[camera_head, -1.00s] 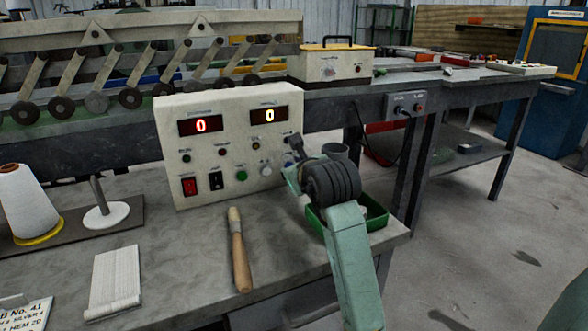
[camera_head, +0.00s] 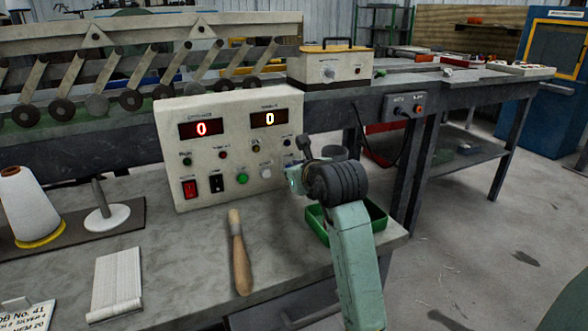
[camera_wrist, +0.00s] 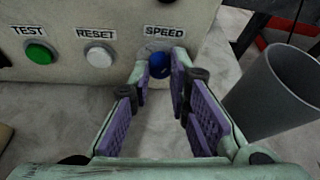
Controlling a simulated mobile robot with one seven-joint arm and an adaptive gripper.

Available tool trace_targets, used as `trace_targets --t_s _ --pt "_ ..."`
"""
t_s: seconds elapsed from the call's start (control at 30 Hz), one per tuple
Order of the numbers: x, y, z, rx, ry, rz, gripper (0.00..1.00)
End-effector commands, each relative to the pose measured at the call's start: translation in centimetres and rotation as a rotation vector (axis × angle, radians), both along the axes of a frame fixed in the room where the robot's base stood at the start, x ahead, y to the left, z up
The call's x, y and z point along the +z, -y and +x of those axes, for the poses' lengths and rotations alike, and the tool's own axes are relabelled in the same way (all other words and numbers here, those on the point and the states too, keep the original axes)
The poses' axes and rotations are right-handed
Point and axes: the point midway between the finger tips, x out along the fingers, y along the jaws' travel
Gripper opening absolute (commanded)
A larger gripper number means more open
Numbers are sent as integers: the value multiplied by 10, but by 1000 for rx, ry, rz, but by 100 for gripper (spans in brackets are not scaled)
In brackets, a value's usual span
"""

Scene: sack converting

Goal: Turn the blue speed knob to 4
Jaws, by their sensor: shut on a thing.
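The blue speed knob (camera_wrist: 159,65) is on the front of the cream control box (camera_head: 222,150), under the SPEED label (camera_wrist: 164,31) in the wrist view. My gripper (camera_wrist: 161,76) is shut on the knob, with a purple-padded finger at each side of it. The fingers hide the knob's sides, and I cannot read a pointer or scale on it. In the head view my gripper (camera_head: 291,178) reaches the box's lower right corner and the knob is hidden. The left display (camera_head: 201,129) shows a red 0 and the right display (camera_head: 269,119) shows a pale 0.
A white RESET button (camera_wrist: 100,57) and a green TEST button (camera_wrist: 39,53) are left of the knob. A grey cup (camera_wrist: 276,92) stands close on the right. A green tray (camera_head: 374,222) lies beside my arm. A wooden-handled tool (camera_head: 239,255) lies in front of the box.

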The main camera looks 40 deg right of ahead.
Motion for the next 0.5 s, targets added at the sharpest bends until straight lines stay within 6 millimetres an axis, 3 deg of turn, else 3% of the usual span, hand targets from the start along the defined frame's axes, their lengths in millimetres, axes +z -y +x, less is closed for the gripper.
trace_targets --t_s 0.5 --pt "4 6 -1 -1 110 461 0"
